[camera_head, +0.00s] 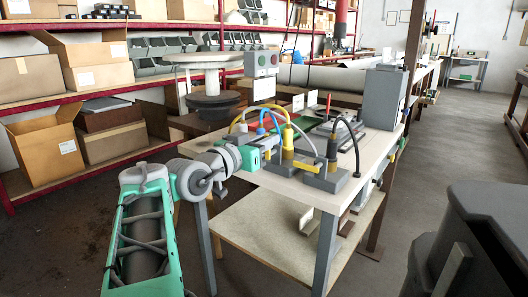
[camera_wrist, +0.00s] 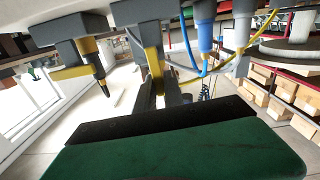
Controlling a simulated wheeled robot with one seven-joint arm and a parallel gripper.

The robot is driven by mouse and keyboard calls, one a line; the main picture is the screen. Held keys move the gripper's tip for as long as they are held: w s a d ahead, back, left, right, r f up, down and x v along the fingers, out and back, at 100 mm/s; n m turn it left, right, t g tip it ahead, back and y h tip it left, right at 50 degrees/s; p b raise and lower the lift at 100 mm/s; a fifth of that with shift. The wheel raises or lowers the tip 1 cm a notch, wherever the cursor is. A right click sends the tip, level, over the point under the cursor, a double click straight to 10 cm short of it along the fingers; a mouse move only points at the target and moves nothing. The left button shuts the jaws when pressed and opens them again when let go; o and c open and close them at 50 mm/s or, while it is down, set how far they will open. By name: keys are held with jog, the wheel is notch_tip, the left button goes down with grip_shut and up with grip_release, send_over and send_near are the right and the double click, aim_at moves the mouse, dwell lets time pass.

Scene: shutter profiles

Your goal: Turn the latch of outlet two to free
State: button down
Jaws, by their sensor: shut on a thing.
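A grey outlet block (camera_head: 322,180) with several plugs and curved cables stands on the near side of the table. My gripper (camera_head: 268,152) reaches it from the left. In the wrist view my gripper (camera_wrist: 157,92) is shut around the lower end of an upright yellow latch piece (camera_wrist: 153,60). In the head view a yellow plug (camera_head: 288,140) stands just right of my gripper. The outlet numbers cannot be read, and my fingertips are partly hidden in the head view.
Cables arch above the block, close to my gripper. Shelves with cardboard boxes (camera_head: 92,62) line the left. A dark bin (camera_head: 480,240) is at the front right.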

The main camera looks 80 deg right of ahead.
jog(key=shift+r+m+b, duration=0.15)
jog(key=shift+m+b, duration=0.2)
jog(key=shift+m, duration=0.05)
jog(key=c, duration=1.4)
grip_release()
jog(key=shift+s, duration=0.1)
jog(key=shift+c, duration=0.2)
jog(key=p+v, duration=0.1)
jog(key=v, duration=0.6)
jog(key=shift+a+p, duration=0.35)
jog(key=shift+a, duration=0.05)
